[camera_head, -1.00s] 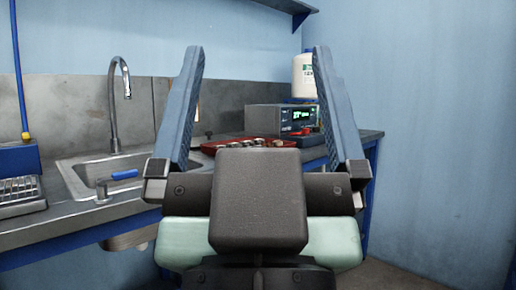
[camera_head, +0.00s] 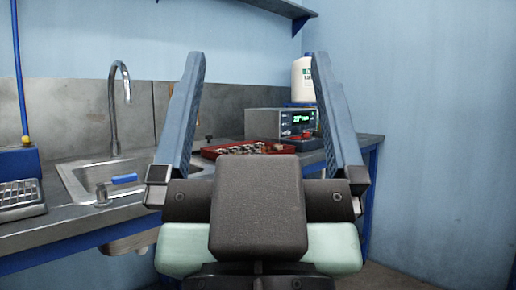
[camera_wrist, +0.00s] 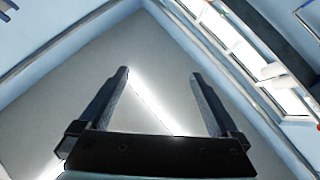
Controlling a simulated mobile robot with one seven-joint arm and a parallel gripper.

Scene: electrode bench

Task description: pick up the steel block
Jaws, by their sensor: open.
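My gripper (camera_head: 258,55) is open and empty, its two blue-grey fingers pointing up in the middle of the head view. In the wrist view its fingers (camera_wrist: 159,74) are apart with nothing between them. Behind it, on the bench, a red tray (camera_head: 210,153) holds several small metallic and dark pieces. The gripper's body hides part of the tray. I cannot tell any of these pieces as the steel block; they are too small and partly covered.
The bench (camera_head: 75,219) carries a sink (camera_head: 82,172) with a tall tap (camera_head: 113,105) at left and a blue device (camera_head: 20,175) at far left. A meter with a green display (camera_head: 290,119) and a white bottle (camera_head: 303,78) stand behind the tray. The wrist view faces the ceiling (camera_wrist: 75,65).

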